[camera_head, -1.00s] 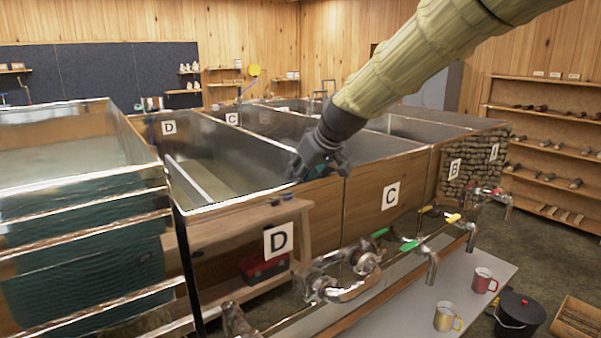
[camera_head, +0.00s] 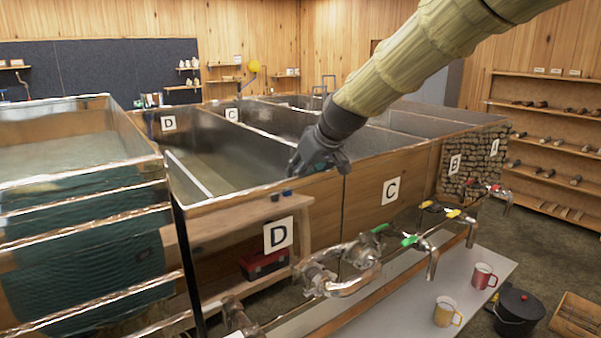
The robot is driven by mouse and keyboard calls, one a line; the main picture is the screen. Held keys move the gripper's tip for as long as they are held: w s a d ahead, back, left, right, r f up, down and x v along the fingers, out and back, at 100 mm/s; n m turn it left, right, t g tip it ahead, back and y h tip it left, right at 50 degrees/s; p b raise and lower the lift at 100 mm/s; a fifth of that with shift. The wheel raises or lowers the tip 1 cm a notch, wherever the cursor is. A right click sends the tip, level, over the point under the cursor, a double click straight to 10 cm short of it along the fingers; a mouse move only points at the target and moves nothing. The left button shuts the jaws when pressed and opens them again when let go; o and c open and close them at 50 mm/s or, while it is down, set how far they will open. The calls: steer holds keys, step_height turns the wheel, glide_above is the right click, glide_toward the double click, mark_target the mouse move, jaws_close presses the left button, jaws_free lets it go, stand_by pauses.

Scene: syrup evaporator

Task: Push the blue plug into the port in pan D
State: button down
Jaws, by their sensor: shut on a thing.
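Pan D (camera_head: 206,206) is a metal pan left of centre, with a "D" label on its front and another inside its far end. My gripper (camera_head: 303,174), dark grey, points down at the inner front right corner of pan D, close to the rim. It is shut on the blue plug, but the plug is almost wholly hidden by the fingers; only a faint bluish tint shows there. The port in pan D is not visible; the front wall and my gripper hide that area.
Left stands a tall tank (camera_head: 60,109) with teal liquid. Pan C (camera_head: 365,200) adjoins pan D on the right. Pipes and valves with green (camera_head: 410,241) and yellow handles run along the front. Mugs (camera_head: 447,312) stand on the low grey bench (camera_head: 400,318), beside a black bucket (camera_head: 518,313).

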steer(key=shift+f, duration=0.35)
steer(key=c, duration=1.1)
jaws_free()
steer(key=shift+o, duration=0.2)
steer(key=shift+a, duration=0.1)
steer(key=shift+r, duration=0.1)
steer(key=shift+s+d+r, duration=0.25)
steer(key=shift+d+r, duration=0.05)
steer(key=shift+r, duration=0.15)
steer(key=v, duration=1)
steer(key=shift+s+r, duration=0.2)
steer(key=shift+s, duration=0.2)
